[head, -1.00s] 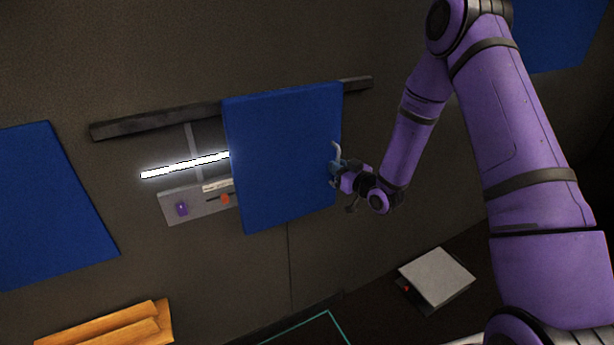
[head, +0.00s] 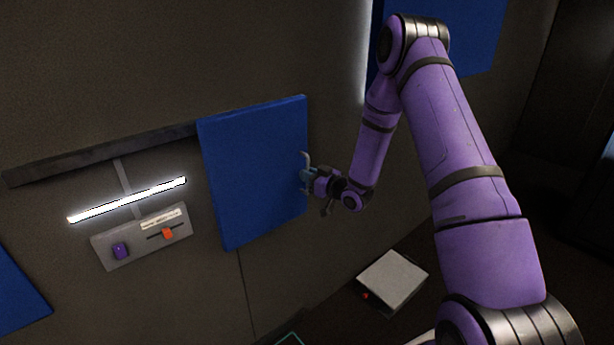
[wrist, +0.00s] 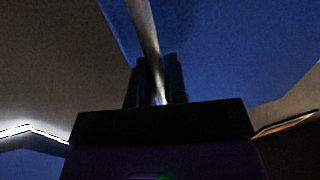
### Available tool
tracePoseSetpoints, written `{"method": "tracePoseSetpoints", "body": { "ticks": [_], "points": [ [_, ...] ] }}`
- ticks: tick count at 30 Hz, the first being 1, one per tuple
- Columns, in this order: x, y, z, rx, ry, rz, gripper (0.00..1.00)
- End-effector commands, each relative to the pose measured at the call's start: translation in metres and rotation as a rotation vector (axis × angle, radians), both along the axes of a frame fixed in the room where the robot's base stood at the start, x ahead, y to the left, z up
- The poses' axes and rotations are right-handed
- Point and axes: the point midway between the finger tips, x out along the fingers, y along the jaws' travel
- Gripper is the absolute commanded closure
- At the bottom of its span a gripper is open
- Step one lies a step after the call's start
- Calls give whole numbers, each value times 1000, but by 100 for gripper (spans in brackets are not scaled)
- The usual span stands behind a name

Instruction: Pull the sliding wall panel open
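The blue sliding panel (head: 252,175) hangs at the right part of the dark rail (head: 90,157) on the wall. Its pale curved handle (head: 306,158) is at the right edge. My gripper (head: 306,181) is at this handle. In the wrist view, the handle (wrist: 144,30) runs down between the two dark fingers of my gripper (wrist: 157,85), which are closed around it. The fingertips' contact is partly dark. The recess area left of the panel is uncovered, with a grey control box (head: 142,236) in full view.
A lit white bar (head: 127,200) is above the control box, which has a purple knob (head: 120,251) and an orange slider (head: 167,233). A white-topped box (head: 392,280) sits low at the right. Other blue panels (head: 18,290) are fixed on the wall.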

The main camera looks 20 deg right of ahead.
Motion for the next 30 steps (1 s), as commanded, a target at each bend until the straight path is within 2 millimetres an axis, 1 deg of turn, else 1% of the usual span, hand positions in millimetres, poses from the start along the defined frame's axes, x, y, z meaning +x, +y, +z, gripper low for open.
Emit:
{"method": "tracePoseSetpoints", "body": {
  "ticks": [1, 3, 11, 14, 17, 27, 30],
  "points": [
    [-1, 0, -1, 0, 3, -1, 76],
    [-1, 0, -1, 0, 2, -1, 63],
    [-1, 0, 0, 0, 1, 0, 63],
    [-4, -2, 0, 0, 1, -1, 63],
    [-15, -8, 0, 0, 1, -2, 63],
    [-70, -37, -1, 0, 4, -3, 63],
    [-82, -43, -1, 0, 2, -3, 63]
  ]
}}
